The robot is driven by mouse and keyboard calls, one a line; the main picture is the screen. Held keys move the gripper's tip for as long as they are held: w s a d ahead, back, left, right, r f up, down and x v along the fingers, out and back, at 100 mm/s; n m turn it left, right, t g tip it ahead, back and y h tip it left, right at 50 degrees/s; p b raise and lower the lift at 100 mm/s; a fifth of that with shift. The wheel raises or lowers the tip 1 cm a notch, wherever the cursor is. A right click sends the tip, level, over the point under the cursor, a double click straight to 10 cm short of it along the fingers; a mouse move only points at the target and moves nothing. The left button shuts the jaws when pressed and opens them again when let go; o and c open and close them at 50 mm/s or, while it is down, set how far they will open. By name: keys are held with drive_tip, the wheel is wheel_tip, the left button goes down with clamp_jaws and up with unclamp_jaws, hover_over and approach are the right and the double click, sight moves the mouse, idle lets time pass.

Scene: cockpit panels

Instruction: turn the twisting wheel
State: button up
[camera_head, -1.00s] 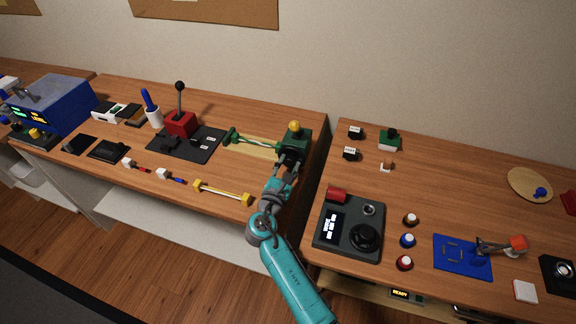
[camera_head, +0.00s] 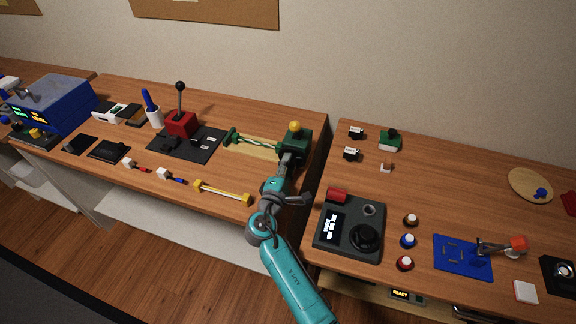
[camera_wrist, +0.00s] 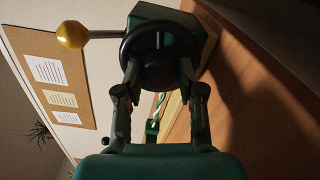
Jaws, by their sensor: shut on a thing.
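The twisting wheel (camera_wrist: 128,48) is a dark ring with a dark hub on the front of a green box (camera_wrist: 196,22). In the wrist view the fingers of my gripper (camera_wrist: 160,88) reach either side of the wheel's lower part and are shut on it. In the head view the green box (camera_head: 297,138) stands at the right end of the left table, and my gripper (camera_head: 286,162) is at its front. The wheel is mostly hidden there. A yellow ball (camera_wrist: 72,34) on a rod sticks out beside the wheel.
A green twisted rod (camera_head: 258,143) lies on a wooden board left of the box. A yellow-ended bar (camera_head: 222,192) lies near the table's front edge. A gap separates this table from the right one, which holds a dark console (camera_head: 350,226).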

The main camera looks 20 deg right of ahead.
drive_tip(key=m, duration=0.7)
idle(0.6)
drive_tip(key=o, duration=1.1)
drive_tip(key=shift+o, duration=0.2)
drive_tip(key=shift+s, duration=0.1)
drive_tip(key=v, duration=1.1)
drive_tip(key=shift+s+a, duration=0.25)
drive_tip(key=shift+s, duration=0.05)
